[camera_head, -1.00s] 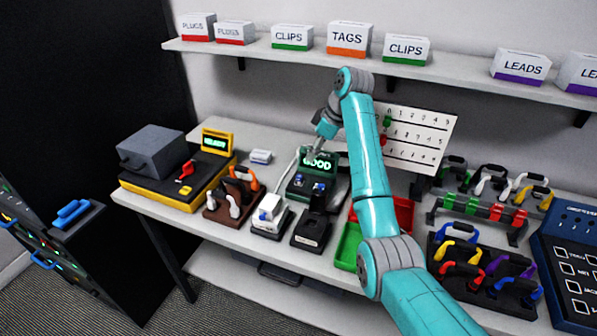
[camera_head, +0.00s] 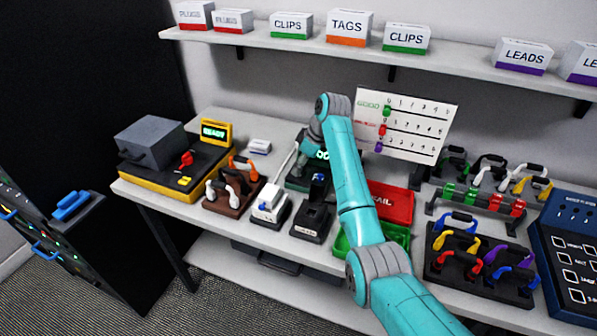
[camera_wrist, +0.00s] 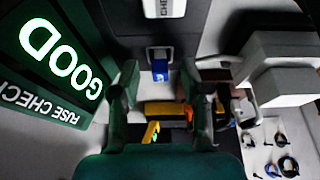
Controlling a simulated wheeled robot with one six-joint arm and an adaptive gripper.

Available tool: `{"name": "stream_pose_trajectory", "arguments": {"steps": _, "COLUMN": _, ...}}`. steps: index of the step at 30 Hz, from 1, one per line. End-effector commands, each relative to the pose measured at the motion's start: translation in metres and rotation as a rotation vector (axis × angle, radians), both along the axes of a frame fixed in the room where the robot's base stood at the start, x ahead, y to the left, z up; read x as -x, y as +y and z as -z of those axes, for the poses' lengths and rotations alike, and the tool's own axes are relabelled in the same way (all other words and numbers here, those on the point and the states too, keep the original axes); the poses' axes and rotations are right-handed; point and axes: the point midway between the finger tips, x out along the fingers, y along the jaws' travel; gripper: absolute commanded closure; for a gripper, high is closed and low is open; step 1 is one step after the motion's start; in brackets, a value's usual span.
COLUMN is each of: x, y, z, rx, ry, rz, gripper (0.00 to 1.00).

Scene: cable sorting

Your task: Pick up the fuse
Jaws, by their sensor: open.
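The fuse checker (camera_head: 297,182) is a dark green unit on the bench, with a lit display partly hidden by my arm. In the head view my arm hides most of the gripper.
A black stand (camera_head: 312,222) and a white device (camera_head: 268,206) stand in front of the checker. A red FAIL tray (camera_head: 392,203) and a green tray (camera_head: 398,236) lie to the right. A cable rack (camera_head: 437,278) is further right. A shelf with boxes runs above.

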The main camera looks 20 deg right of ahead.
Motion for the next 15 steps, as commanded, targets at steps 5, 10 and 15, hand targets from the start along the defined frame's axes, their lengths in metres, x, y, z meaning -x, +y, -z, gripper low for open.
{"name": "stream_pose_trajectory", "arguments": {"steps": 5, "x": -0.001, "y": 0.0014, "z": 0.0033, "rx": 0.001, "ry": -0.001, "rz": -0.001, "gripper": 0.54}}
{"name": "stream_pose_trajectory", "arguments": {"steps": 10, "x": -0.001, "y": 0.0013, "z": 0.0031, "rx": 0.0, "ry": 0.0, "rz": -0.001, "gripper": 0.77}}
{"name": "stream_pose_trajectory", "arguments": {"steps": 15, "x": -0.0009, "y": 0.0014, "z": 0.0031, "rx": 0.0, "ry": 0.0, "rz": -0.001, "gripper": 1.0}}
